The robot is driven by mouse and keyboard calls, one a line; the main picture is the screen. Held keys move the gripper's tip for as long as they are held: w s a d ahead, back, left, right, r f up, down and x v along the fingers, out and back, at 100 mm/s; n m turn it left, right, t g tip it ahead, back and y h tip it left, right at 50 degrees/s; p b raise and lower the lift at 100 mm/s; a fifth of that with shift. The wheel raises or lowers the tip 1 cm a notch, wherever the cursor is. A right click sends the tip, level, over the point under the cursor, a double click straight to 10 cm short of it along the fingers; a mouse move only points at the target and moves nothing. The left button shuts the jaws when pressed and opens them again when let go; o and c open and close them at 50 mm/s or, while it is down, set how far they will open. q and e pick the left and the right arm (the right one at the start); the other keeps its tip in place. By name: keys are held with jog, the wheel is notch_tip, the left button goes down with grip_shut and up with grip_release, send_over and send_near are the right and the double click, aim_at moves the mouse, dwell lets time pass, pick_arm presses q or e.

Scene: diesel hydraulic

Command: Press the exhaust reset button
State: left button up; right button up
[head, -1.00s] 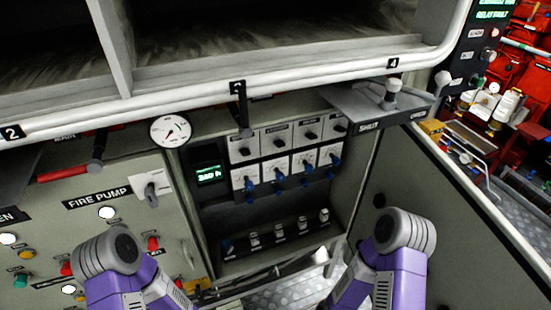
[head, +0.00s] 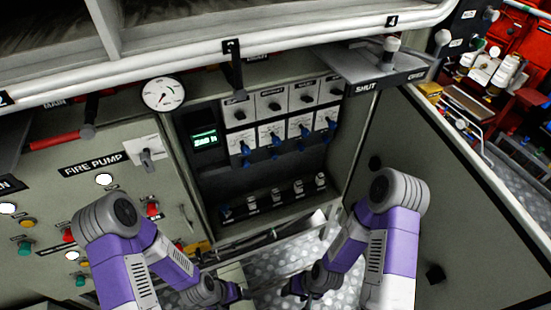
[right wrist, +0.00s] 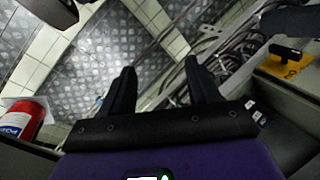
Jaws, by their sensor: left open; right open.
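I cannot pick out a button labelled as exhaust reset; most small labels are too small to read. The fire pump panel (head: 120,205) at the left carries red (head: 152,209), green (head: 25,248) and yellow (head: 28,222) buttons and white round lamps. My left gripper (head: 243,292) is low in the middle of the head view, small and dark, over the floor, apart from the panel. My right gripper (head: 290,288) is just right of it, also touching nothing visible. In the right wrist view its two black fingers (right wrist: 162,82) stand apart with nothing between them.
A recessed control cabinet (head: 265,150) with switches and a green display (head: 205,138) is ahead. Its open door (head: 425,200) stands at the right. A gauge (head: 163,94) and a white rail hang above. A red cylinder (right wrist: 20,118) shows in the right wrist view.

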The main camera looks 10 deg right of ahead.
grip_shut()
dwell(1.4)
